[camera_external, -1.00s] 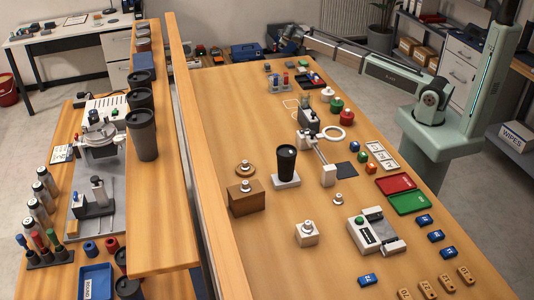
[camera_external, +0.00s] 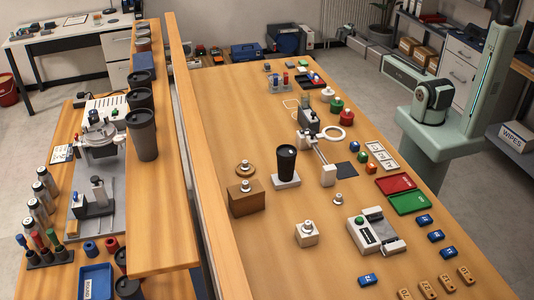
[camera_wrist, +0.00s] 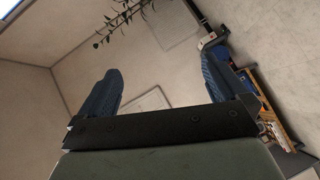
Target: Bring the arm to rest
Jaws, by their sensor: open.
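My gripper (camera_wrist: 161,66) shows in the wrist view with its two blue ribbed fingers spread wide apart and nothing between them. It points away from the workbench, toward a pale wall and floor. In the external view my arm reaches back and left from its pedestal, off the far right side of the bench (camera_external: 240,110). The gripper's end is small and unclear there, near the back wall, so its fingers cannot be made out.
A black cup (camera_external: 286,160) stands on a white block on the bench. Red (camera_external: 395,183) and green (camera_external: 408,202) trays lie along the right edge. A wooden shelf (camera_external: 160,215) runs on the left. A plant's leafy stem (camera_wrist: 120,22) hangs in the wrist view. The arm is clear of the bench items.

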